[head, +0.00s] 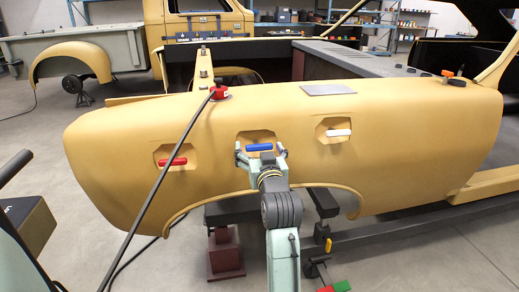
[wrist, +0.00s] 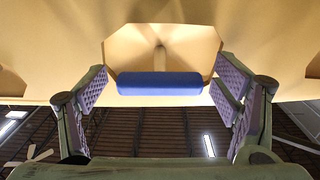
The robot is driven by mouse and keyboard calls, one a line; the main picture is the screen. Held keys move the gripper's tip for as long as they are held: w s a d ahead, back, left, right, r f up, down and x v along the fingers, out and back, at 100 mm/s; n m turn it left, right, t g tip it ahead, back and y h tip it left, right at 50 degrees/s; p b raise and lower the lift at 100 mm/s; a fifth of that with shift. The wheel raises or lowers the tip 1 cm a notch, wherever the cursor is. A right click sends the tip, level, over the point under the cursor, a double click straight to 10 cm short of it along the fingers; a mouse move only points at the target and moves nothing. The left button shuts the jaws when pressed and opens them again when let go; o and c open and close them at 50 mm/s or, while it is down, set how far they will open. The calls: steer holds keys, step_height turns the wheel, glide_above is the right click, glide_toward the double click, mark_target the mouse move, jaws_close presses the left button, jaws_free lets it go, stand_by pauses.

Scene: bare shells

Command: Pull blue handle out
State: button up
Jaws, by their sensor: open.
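The blue handle (head: 259,147) is a short horizontal bar in an eight-sided recess in the yellow body panel (head: 400,160). In the wrist view the blue handle (wrist: 159,84) lies between my open fingers, with a visible gap on each side. My gripper (head: 260,156) is open, its fingers on either side of the recess. In the wrist view my gripper (wrist: 162,88) holds nothing. Whether the fingertips touch the panel is unclear.
A red handle (head: 173,162) sits in a recess to the left, and a white handle (head: 338,132) in one to the right. A red round device (head: 219,92) with a black cable (head: 160,180) stands on the panel's top edge; the cable hangs down left of my arm.

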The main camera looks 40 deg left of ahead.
steer(key=c, duration=1.7)
steer(key=shift+s+d+r+p, duration=0.15)
steer(key=shift+s+d+r, duration=0.05)
steer(key=shift+s+d, duration=0.25)
steer(key=shift+s+d+r+p, duration=0.15)
steer(key=shift+s+d, duration=0.25)
steer(key=shift+d, duration=0.05)
steer(key=shift+f, duration=0.15)
steer(key=o, duration=1.7)
steer(key=v, duration=1.2)
